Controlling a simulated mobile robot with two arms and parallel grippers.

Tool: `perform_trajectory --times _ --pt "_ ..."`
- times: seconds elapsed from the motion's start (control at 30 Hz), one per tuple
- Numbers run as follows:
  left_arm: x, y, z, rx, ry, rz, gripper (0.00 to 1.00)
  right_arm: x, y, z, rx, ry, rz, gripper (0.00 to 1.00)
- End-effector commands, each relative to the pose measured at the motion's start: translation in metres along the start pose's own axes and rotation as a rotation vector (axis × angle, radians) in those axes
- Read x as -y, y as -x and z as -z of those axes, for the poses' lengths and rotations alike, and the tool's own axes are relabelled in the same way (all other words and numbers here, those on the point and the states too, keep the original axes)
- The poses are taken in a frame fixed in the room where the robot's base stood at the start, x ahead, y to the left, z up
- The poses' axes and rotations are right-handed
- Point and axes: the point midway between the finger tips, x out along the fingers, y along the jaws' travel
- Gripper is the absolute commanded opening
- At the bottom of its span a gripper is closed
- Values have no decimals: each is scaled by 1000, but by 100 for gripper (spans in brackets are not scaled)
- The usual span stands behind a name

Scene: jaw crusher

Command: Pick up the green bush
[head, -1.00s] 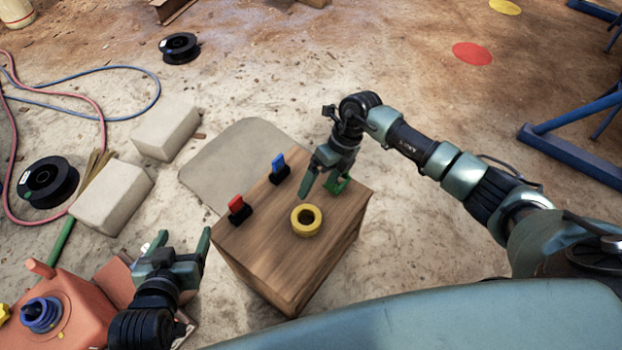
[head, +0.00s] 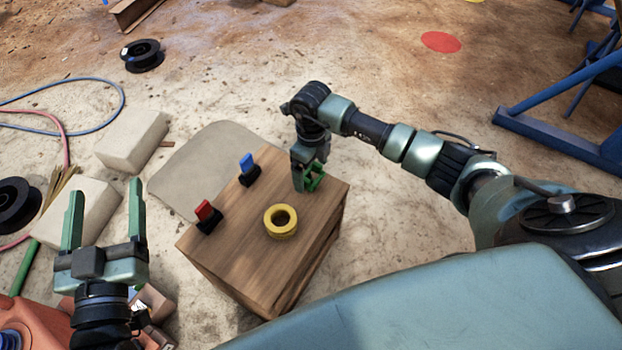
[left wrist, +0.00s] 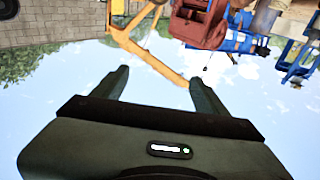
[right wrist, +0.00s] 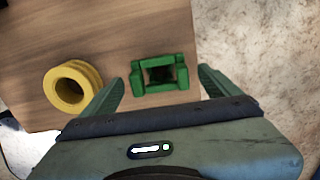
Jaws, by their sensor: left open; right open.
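The green bush (head: 315,182) is a bright green, square-sided ring on the wooden box top near its back right edge. The right wrist view shows it whole (right wrist: 160,87), with a dark opening in the middle. My right gripper (head: 305,172) points down at it and is open. In the right wrist view, its fingertips (right wrist: 163,77) lie on either side of the bush, with a visible gap on each side. I cannot tell how far above the box top they are. My left gripper (head: 106,200) is open and empty, left of the box, fingers pointing up in the picture.
A yellow ring (head: 281,221) stands on the wooden box (head: 240,255), left of the bush in the right wrist view (right wrist: 72,86). A red switch-like piece (head: 206,214) and a blue one (head: 248,168) stand along the left edge. Pale blocks (head: 132,140) lie on the floor.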

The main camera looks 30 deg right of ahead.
Motion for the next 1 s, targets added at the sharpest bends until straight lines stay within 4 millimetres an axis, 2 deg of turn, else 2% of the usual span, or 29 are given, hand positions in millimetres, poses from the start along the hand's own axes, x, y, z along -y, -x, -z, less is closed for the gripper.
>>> perform_trajectory --times 0.03,0.2,0.43,0.47,0.73,1.0 --pt "-1 0 6 -40 1 -2 74 -1 -8 0 -1 0 -2 91" --pt "-3 0 22 -120 3 -6 74 -1 -15 0 -1 0 -2 91" --pt "-3 0 24 -128 4 -7 74 0 -15 0 0 0 -1 91" --pt "-3 0 24 -128 4 -7 74 0 -15 0 0 0 -1 88" --pt "-3 0 24 -126 3 -6 74 0 -15 0 0 0 -1 13" --pt "-3 0 24 -124 3 -6 74 0 -14 0 1 0 -1 12"
